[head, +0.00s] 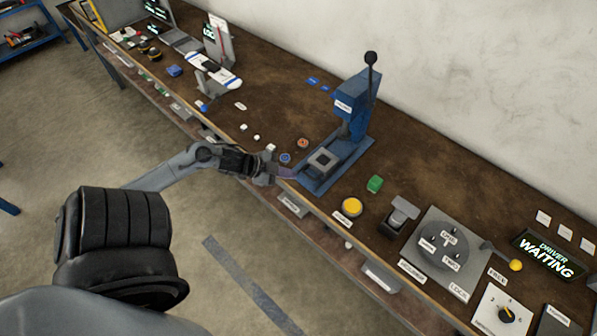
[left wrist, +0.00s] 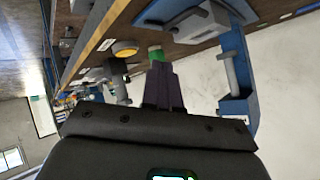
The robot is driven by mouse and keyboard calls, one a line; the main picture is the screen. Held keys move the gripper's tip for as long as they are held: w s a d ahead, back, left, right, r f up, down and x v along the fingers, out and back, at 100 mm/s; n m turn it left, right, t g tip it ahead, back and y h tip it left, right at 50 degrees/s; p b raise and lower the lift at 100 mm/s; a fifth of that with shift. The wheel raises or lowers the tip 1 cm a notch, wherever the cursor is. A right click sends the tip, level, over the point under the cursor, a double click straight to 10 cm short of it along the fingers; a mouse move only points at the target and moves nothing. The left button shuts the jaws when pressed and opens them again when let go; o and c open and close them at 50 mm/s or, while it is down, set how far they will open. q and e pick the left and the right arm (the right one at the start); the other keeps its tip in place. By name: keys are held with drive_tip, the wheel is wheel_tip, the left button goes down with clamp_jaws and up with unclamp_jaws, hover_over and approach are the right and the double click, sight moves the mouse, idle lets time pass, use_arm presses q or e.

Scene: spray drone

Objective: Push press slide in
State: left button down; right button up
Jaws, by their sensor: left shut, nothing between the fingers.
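The blue press (head: 352,108) with its black-knobbed lever stands on a blue base (head: 346,168) at the bench's front half. A grey square slide block (head: 323,160) sits on the base, in front of the press column. My left gripper (head: 287,173) is shut and empty, its fingertips at the front left edge of the base, close to the slide block. I cannot tell whether they touch. In the left wrist view the shut fingers (left wrist: 163,82) show with the press (left wrist: 235,78) to their right and the slide (left wrist: 198,20) above. My right gripper is not in view.
Right of the base are a yellow button (head: 351,206), a green block (head: 375,184) and a grey round dial fixture (head: 447,247). A sign reads "DRIVER WAITING" (head: 549,256). Small copper and blue rings lie left of the base. The bench behind the press is mostly clear.

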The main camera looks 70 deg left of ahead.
sight(319, 166)
use_arm(q)
drive_tip(key=s+a+r+m+g, duration=0.1)
drive_tip(key=s+r+m+g, duration=0.2)
drive_tip(key=m+g, duration=0.1)
drive_tip(key=shift+y, duration=0.3)
drive_tip(key=x, duration=0.3)
drive_tip(key=b+x, duration=0.1)
drive_tip(key=x, duration=0.3)
drive_tip(key=a+b+x, duration=0.1)
drive_tip(key=x, duration=0.3)
drive_tip(key=shift+w, duration=0.5)
drive_tip(key=shift+w+a+f, duration=0.15)
drive_tip(key=shift+w+a, duration=0.15)
drive_tip(key=shift+w, duration=0.4)
drive_tip(key=shift+w, duration=0.1)
